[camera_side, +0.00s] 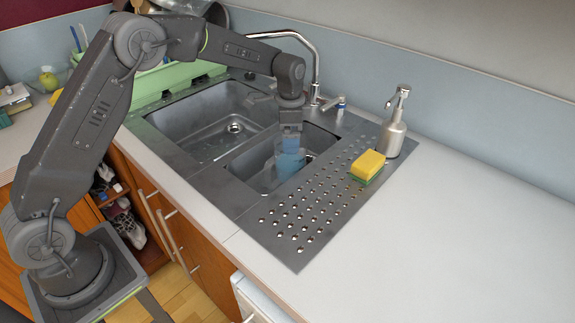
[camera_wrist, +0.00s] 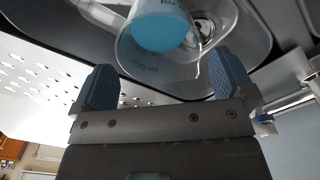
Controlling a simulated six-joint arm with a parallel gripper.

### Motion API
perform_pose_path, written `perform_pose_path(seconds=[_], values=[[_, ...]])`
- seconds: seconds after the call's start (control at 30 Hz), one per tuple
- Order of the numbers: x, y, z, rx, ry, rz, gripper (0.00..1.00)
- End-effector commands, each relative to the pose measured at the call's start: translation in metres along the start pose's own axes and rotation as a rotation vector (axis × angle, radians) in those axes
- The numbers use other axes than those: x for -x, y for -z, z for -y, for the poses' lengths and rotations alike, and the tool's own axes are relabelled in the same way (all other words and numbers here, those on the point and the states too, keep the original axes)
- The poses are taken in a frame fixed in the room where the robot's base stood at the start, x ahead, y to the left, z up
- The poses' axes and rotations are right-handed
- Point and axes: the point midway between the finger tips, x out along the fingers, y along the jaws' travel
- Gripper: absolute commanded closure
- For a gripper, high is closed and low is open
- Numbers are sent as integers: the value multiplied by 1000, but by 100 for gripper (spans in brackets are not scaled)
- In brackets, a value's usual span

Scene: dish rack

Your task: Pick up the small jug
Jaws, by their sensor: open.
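A clear jug with measuring marks (camera_wrist: 145,68) shows at the top of the wrist view. A smaller cup-like vessel with a round blue area (camera_wrist: 160,32) overlaps it; I cannot tell whether it is inside or above it. In the side view, a clear vessel with light blue in it (camera_side: 284,172) stands in the small right basin, partly hidden by my fingers. My gripper (camera_side: 291,148) points down into that basin, over or beside the vessel. In the wrist view, its two blue fingers (camera_wrist: 164,88) are wide apart with nothing clamped between them.
The small basin's walls (camera_side: 240,163) are close around my gripper. A faucet (camera_side: 313,75) stands behind it. A yellow sponge (camera_side: 368,163) and a soap dispenser (camera_side: 392,130) are on the right. The larger basin (camera_side: 195,140) is on the left. The right counter (camera_side: 470,230) is clear.

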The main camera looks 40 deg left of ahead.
Motion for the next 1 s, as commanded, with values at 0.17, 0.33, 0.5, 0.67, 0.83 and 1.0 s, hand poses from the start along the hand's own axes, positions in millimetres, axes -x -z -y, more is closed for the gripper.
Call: perform_pose_path(seconds=[0.17,0.33,0.5,0.67,0.83,1.0], values=[[-11,-2,0,1,0,0,0],[-37,-7,-2,0,-2,2,0],[-54,-6,-2,0,1,-1,0],[-56,-6,-2,0,2,-2,0],[-56,-6,-2,0,2,-2,6],[-56,-6,-2,0,2,-2,22]])
